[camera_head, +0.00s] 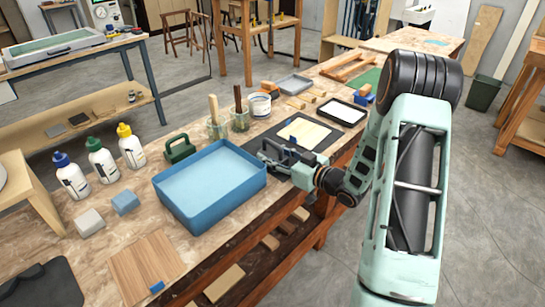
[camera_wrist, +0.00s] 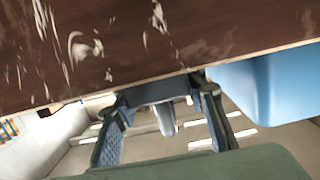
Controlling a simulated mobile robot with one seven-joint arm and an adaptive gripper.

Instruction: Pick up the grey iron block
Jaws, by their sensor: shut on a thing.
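My gripper (camera_head: 294,168) reaches in from the right, low over the worktable's right side, just right of the blue tray. It is shut on a grey thing, apparently the grey iron block (camera_head: 270,156), which my fingers partly hide. In the wrist view the picture is upside down; my gripper's two fingers (camera_wrist: 162,100) stand on either side of a dark blue-grey bar (camera_wrist: 160,91), likely part of the block. I cannot tell whether the block touches the table or mat. A green iron block with a handle (camera_head: 180,148) stands left of the tray.
The blue tray (camera_head: 185,215) stands close beside my gripper and shows in the wrist view (camera_wrist: 270,92). Behind are jars with brushes (camera_head: 217,127) and a white tub (camera_head: 260,105). A dark mat (camera_head: 322,143) carries a pale wooden sheet. Bottles and small blocks stand left.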

